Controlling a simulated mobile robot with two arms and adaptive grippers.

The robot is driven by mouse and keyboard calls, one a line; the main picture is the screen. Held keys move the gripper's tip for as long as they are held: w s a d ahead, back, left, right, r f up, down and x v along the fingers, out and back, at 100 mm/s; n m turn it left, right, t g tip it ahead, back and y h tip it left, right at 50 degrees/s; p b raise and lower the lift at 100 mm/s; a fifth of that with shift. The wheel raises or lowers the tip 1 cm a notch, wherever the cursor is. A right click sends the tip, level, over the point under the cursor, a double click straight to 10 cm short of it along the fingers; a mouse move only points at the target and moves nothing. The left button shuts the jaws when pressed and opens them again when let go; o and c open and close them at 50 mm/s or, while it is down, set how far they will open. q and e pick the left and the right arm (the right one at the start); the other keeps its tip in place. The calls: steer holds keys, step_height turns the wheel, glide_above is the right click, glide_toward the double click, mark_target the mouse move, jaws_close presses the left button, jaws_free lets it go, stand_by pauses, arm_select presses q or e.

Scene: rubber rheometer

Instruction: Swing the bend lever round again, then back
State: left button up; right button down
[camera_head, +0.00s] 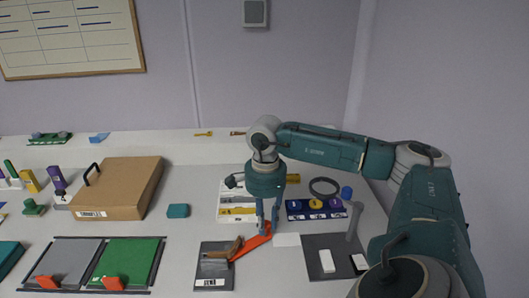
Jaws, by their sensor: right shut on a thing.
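An orange-red bar, which appears to be the bend lever (248,246), slants up to the right from a dark plate with a white label (214,282). A brown piece (222,252) lies on the plate beside the bar's lower end. My right gripper (268,230) points straight down over the bar's upper right end, shut on it. The fingers partly hide that end. The pivot is too small to make out. My left gripper is not in view.
A dark mat (325,243) with white blocks lies right of the lever. A blue tray (297,212) and a printed sheet (226,213) lie behind it. A teal block (178,211), a cardboard box (130,180) and a green panel (130,257) stand left. The table between box and plate is mostly clear.

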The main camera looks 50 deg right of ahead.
steer(key=c, duration=1.5)
jaws_free()
steer(key=shift+o, duration=0.2)
step_height(320, 180, up, 12)
